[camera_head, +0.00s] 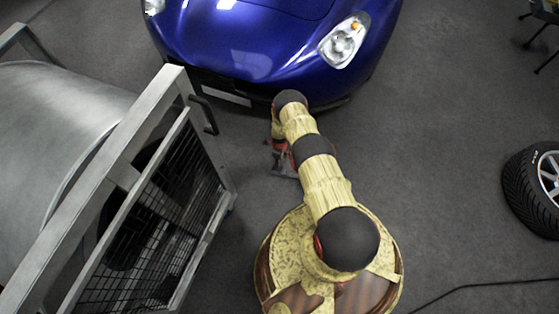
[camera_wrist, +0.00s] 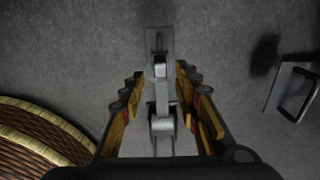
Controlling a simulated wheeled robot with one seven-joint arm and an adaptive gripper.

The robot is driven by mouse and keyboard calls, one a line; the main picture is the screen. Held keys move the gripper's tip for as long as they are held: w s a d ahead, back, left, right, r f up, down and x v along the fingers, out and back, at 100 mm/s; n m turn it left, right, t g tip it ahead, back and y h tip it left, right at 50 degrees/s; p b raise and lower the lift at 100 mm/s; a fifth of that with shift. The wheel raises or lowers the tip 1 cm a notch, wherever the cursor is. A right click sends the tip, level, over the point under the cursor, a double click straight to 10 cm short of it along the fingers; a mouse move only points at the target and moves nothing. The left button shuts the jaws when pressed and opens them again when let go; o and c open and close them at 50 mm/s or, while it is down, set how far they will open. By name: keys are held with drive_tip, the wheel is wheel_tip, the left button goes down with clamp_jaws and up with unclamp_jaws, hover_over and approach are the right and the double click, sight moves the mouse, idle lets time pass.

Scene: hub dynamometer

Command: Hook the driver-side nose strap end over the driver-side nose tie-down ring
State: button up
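My gripper (camera_wrist: 160,76) points down at the floor, its two yellow and red fingers spread apart. Between them, in the wrist view, is a grey metal fitting (camera_wrist: 160,68) with a narrow shank and a wider block nearer my palm. It lines up with a dark flat plate (camera_wrist: 157,40) on the floor. I cannot tell whether this fitting is the strap end or the tie-down ring. A gap shows between it and the left finger. In the head view my arm hides most of the gripper, beside a small grey plate (camera_head: 284,168) ahead of the blue car's nose (camera_head: 240,70).
A metal roller frame (camera_head: 150,110) with a mesh guard and black handle (camera_head: 205,115) stands close on the left. Its handle corner shows in the wrist view (camera_wrist: 294,95). A loose wheel (camera_head: 535,190) and a cable (camera_head: 480,287) lie right. Floor between is clear.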

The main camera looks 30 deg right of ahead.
wheel_tip(320, 180, down, 2)
drive_tip(key=shift+f+b, duration=0.15)
drive_tip(key=shift+b, duration=0.35)
drive_tip(key=shift+f, duration=1.7)
drive_tip(key=shift+c, duration=1.3)
clamp_jaws()
drive_tip(key=shift+r+p, duration=0.5)
drive_tip(key=shift+r, duration=0.25)
drive_tip(key=shift+r+p, duration=0.95)
drive_tip(key=shift+r, duration=0.95)
